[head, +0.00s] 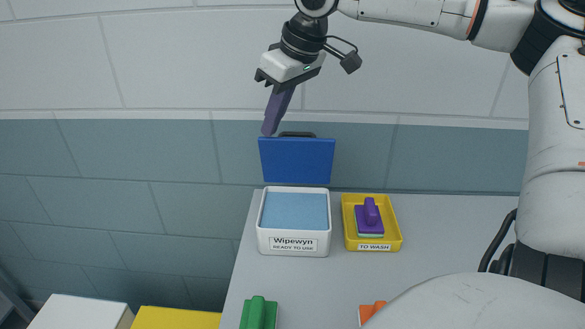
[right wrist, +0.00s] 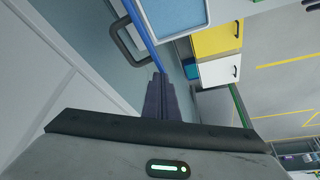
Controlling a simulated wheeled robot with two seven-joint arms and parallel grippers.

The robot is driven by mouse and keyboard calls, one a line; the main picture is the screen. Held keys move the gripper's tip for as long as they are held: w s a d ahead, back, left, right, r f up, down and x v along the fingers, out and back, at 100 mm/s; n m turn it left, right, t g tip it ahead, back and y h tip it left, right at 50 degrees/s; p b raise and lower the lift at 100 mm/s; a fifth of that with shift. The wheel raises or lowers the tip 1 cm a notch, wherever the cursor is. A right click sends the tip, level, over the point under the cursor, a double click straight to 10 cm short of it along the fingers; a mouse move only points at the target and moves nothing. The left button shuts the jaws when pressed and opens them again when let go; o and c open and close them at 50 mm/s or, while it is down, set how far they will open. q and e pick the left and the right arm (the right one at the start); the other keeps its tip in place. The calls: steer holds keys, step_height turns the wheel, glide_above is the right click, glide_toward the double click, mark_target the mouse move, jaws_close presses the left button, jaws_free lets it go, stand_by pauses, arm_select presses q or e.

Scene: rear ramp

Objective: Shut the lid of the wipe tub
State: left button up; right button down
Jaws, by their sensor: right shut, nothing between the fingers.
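The wipe tub (head: 293,243) is a white box labelled "Wipewyn, ready to use", on the grey counter, with light blue wipes inside. Its dark blue lid (head: 297,160) stands open and upright at the tub's rear, with a dark handle (head: 298,134) at its top. My right gripper (head: 268,130) is shut and empty, pointing down at the lid's upper left corner, left of the handle. In the right wrist view the fingers (right wrist: 158,98) lie near the lid's edge (right wrist: 142,35) and the handle (right wrist: 120,45). I cannot tell if they touch the lid. My left gripper is out of view.
A yellow tray (head: 395,243) labelled "To wash" holds a purple-handled scrubber (head: 371,214) right of the tub. A green object (head: 259,312) and an orange one (head: 368,312) lie nearer on the counter (head: 320,285). A tiled wall rises behind.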

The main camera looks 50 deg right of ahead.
steer(key=shift+s+a+f, duration=0.3)
steer(key=shift+s+a, duration=0.2)
steer(key=shift+a, duration=0.1)
steer(key=shift+s+a+f, duration=0.25)
steer(key=shift+s+a, duration=0.25)
steer(key=shift+a, duration=0.1)
steer(key=shift+r, duration=0.1)
stand_by(0.4)
step_height(320, 180, up, 7)
steer(key=shift+p, duration=0.35)
stand_by(0.7)
steer(key=shift+s, duration=0.1)
stand_by(0.5)
